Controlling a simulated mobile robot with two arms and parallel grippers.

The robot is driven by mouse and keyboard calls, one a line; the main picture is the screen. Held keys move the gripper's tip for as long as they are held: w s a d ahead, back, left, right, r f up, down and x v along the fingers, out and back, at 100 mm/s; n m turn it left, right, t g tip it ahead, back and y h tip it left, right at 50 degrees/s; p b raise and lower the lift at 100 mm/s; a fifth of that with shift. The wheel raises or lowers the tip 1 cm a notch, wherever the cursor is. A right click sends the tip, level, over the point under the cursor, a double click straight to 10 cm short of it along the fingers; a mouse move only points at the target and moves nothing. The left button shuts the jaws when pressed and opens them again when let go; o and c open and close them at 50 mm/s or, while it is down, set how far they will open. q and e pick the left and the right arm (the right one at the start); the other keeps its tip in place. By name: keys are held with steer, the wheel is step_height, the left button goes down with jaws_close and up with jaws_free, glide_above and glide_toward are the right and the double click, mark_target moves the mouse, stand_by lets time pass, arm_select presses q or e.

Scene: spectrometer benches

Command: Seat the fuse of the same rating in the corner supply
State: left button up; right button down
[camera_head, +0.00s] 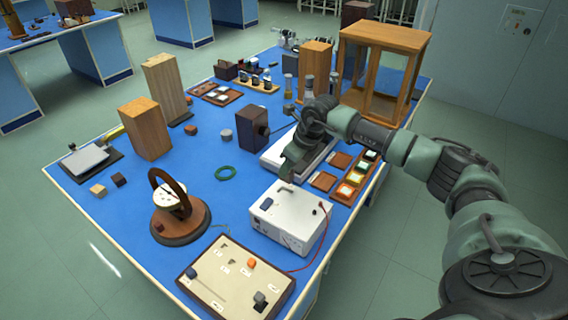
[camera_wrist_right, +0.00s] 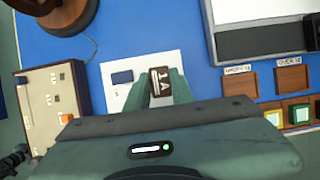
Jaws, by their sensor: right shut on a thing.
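The white supply box (camera_head: 283,236) stands near the front right corner of the blue bench, with a dark blue block and a small black knob on its top. My right gripper (camera_head: 287,177) is over the back part of that box, pointing down. In the right wrist view its fingers (camera_wrist_right: 160,90) are shut on a dark brown fuse (camera_wrist_right: 160,80) with a pale marking that looks like "1 A". The white supply top (camera_wrist_right: 145,62) shows behind the fuse. I cannot tell whether the fuse touches it. My left gripper is not in view.
A panel board (camera_head: 225,282) lies in front, and a round-based coil stand (camera_head: 180,222) is at left.

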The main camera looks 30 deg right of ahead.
mark_target(287, 180)
steer(key=shift+w+f+b, duration=0.1)
steer(key=shift+f+b, duration=0.3)
steer(key=shift+f, duration=0.5)
steer(key=shift+f+b, duration=0.45)
steer(key=shift+f, duration=0.55)
steer(key=shift+f+b, duration=0.85)
steer(key=shift+f, duration=0.2)
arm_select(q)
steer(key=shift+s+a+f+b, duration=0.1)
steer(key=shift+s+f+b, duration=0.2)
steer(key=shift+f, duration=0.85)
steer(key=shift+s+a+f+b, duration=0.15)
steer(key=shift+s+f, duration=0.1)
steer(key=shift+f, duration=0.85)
arm_select(e)
steer(key=shift+f, duration=0.55)
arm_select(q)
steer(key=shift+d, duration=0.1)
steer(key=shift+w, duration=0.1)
arm_select(e)
steer(key=c, duration=1.1)
jaws_free()
steer(key=shift+c, duration=0.2)
